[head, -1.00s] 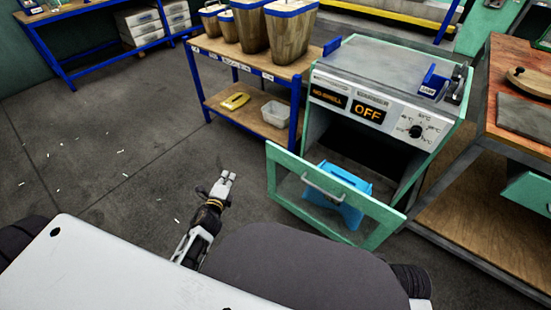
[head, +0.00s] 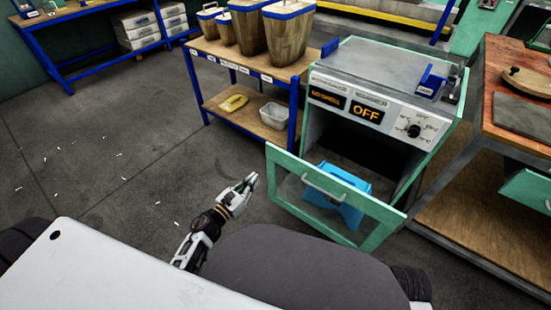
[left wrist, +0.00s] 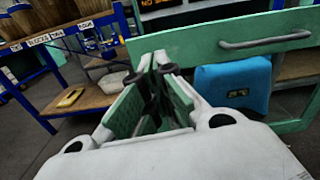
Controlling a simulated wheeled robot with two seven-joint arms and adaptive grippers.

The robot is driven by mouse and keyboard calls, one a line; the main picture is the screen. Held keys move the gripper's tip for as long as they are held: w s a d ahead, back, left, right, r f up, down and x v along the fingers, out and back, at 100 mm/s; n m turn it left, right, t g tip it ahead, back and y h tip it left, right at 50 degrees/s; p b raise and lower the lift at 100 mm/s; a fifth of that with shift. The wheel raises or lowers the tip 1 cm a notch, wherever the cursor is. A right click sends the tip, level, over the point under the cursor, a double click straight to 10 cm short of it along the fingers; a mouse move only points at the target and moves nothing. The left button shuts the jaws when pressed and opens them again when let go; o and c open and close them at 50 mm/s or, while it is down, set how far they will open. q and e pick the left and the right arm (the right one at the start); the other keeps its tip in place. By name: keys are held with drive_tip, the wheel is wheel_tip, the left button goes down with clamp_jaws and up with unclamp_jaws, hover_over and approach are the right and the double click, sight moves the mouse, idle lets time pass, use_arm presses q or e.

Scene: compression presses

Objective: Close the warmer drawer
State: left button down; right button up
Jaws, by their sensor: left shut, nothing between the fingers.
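The warmer drawer (head: 375,236) is pulled out of the warmer (head: 383,79), with a green-framed clear front and a grey bar handle (head: 323,188). A blue item (head: 345,185) sits inside it, seen through the front. My left gripper (head: 251,180) is shut and empty, just left of the drawer front's left edge, apart from the handle. In the left wrist view, the shut fingers (left wrist: 154,62) point toward the left end of the drawer front (left wrist: 190,45). The handle (left wrist: 265,41) is to their right. My right gripper is not in view.
A blue-framed shelf cart (head: 238,63) with wooden bins (head: 289,33) stands left of the warmer. Its lower shelf holds a yellow item (head: 233,103) and a clear tub (head: 274,115). A workbench (head: 493,130) stands close on the right. The floor at left is open.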

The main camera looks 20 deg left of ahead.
use_arm(q)
drive_tip(key=shift+m, duration=0.5)
drive_tip(key=shift+w, duration=0.15)
approach(280, 154)
drive_tip(key=shift+w, duration=1.05)
drive_tip(key=shift+d+b+x, duration=0.15)
drive_tip(key=shift+b+x, duration=0.1)
drive_tip(key=shift+x, duration=0.65)
drive_tip(key=shift+d+b+x, duration=0.15)
drive_tip(key=shift+b+x, duration=0.05)
drive_tip(key=shift+x, duration=0.75)
drive_tip(key=shift+w+d+r, duration=0.1)
drive_tip(key=shift+w+d, duration=0.15)
drive_tip(key=shift+w, duration=0.3)
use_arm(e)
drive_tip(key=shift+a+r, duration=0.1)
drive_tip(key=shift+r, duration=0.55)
